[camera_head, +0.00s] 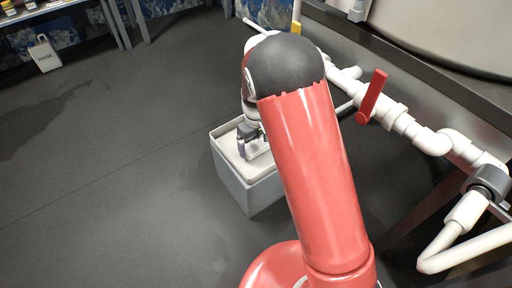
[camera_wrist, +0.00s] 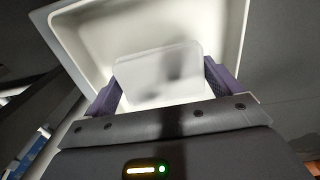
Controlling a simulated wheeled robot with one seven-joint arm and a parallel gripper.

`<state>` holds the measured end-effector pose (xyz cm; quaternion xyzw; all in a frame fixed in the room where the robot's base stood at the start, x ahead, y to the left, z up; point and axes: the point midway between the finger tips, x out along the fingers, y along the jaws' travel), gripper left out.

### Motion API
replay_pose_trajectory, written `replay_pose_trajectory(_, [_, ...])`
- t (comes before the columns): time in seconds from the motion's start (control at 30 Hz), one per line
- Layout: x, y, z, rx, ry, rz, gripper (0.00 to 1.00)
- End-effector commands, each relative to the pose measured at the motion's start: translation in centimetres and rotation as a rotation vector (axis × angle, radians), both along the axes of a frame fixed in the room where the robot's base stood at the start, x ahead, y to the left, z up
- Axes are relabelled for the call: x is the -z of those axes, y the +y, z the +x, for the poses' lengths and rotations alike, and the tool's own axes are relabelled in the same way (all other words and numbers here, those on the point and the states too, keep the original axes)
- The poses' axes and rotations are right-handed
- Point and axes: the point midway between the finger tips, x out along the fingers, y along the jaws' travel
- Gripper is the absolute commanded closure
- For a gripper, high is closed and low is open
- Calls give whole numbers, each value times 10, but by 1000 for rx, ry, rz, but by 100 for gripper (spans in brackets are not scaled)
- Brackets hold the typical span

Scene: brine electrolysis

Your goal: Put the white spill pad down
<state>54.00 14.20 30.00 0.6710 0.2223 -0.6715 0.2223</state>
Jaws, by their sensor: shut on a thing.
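The white spill pad (camera_wrist: 158,75) is between the two fingers of my gripper (camera_wrist: 162,88) in the wrist view, and the gripper is shut on it. In the head view my gripper (camera_head: 246,143) reaches down at the mouth of a white open bin (camera_head: 232,183), and my arm hides part of it. In the wrist view the pad shows against the inside of the bin (camera_wrist: 237,25). I cannot tell whether the pad touches the bin's floor or wall.
White pipes with a red valve handle (camera_head: 372,97) run along the right, beside a dark bench (camera_head: 420,72). The grey floor (camera_head: 110,170) to the left is clear.

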Motion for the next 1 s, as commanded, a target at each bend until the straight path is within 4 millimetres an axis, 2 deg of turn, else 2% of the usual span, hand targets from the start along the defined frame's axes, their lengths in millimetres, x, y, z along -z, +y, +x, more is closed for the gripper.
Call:
replay_pose_trajectory(0.03, [12,0,-1,0,3,-2,31])
replay_pose_trajectory(0.1, [19,0,0,1,0,-1,31])
replay_pose_trajectory(0.47, [23,0,0,1,0,0,31])
replay_pose_trajectory(0.5, [23,0,0,0,0,0,7])
replay_pose_trajectory(0.57, [22,0,0,0,0,0,0])
replay_pose_trajectory(0.83, [19,0,0,0,-1,-1,0])
replay_pose_trajectory(1.0, [-3,0,1,0,-3,1,0])
